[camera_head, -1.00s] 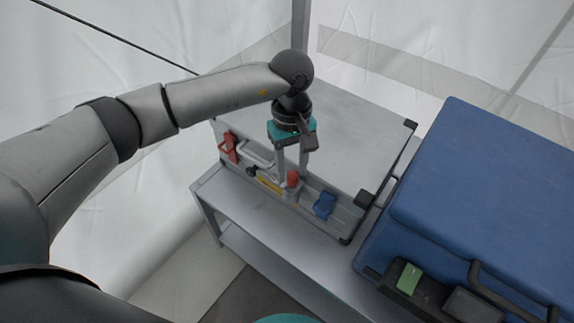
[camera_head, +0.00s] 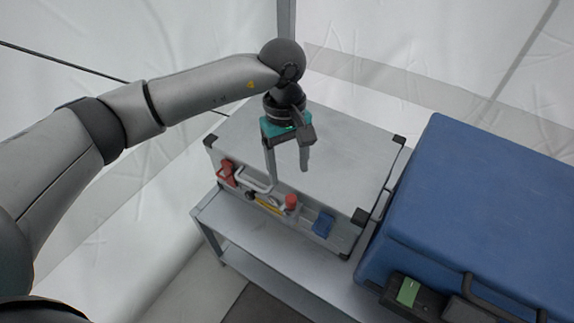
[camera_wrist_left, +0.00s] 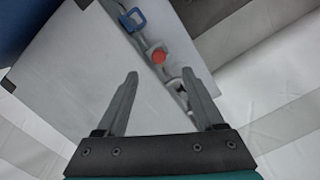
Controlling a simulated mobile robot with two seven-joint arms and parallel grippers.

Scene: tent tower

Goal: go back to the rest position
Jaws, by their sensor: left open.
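My left gripper (camera_head: 287,172) is open and empty in the head view, above the front part of a grey metal case (camera_head: 340,130). Its fingers point down, and nothing is between them. In the left wrist view my left gripper (camera_wrist_left: 160,95) also shows its two fingers spread apart, with the case (camera_wrist_left: 85,75) beyond them. The case front carries a red latch (camera_head: 228,172), a red round knob (camera_head: 291,202) and a blue latch (camera_head: 323,224). The knob (camera_wrist_left: 158,57) and the blue latch (camera_wrist_left: 132,19) also show in the left wrist view. My right gripper is not in view.
The case stands on a grey metal table (camera_head: 285,250) with a lower shelf. A large blue case (camera_head: 480,210) stands to the right, with a black unit carrying a green part (camera_head: 408,292) at its front. White tent walls (camera_head: 400,40) close in behind.

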